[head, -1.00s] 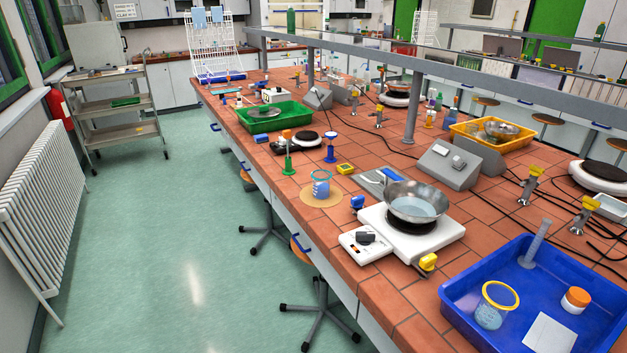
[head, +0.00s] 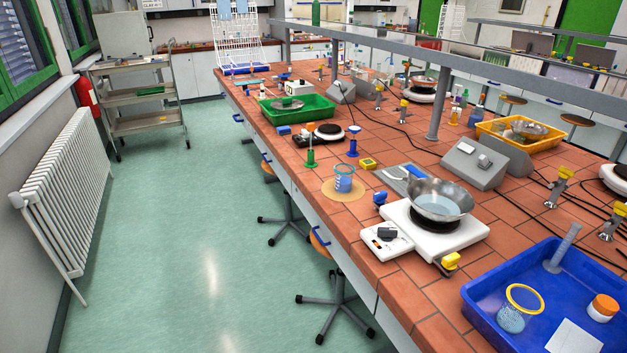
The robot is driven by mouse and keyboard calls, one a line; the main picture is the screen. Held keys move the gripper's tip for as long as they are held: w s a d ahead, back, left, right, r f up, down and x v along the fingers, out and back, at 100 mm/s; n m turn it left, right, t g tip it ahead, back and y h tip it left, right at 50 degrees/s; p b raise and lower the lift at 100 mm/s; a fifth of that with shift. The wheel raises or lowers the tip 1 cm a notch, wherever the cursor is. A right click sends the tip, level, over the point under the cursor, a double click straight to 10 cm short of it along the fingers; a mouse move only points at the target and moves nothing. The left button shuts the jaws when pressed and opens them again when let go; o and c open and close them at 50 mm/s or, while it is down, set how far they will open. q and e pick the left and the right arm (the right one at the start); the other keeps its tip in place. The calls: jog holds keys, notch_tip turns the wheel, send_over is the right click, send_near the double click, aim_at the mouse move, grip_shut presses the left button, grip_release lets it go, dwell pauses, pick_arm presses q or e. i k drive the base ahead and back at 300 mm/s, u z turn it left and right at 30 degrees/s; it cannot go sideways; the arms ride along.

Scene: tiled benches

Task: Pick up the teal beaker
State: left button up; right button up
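The teal beaker (head: 344,178) stands upright on a round tan mat (head: 328,192) near the bench's left edge. It has a teal rim and blue markings on its side. Neither of my grippers shows in the head view.
A white hot plate (head: 447,241) carrying a metal bowl (head: 440,198) stands right of the teal beaker. Green (head: 310,150) and blue (head: 353,142) stands are behind it. The blue tray (head: 480,292) fills the near right. Open floor (head: 200,230) lies left of the bench.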

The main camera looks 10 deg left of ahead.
aim_at(344, 178)
jog(key=u, duration=1.05)
jog(key=i, duration=1.05)
jog(key=z, duration=2.3)
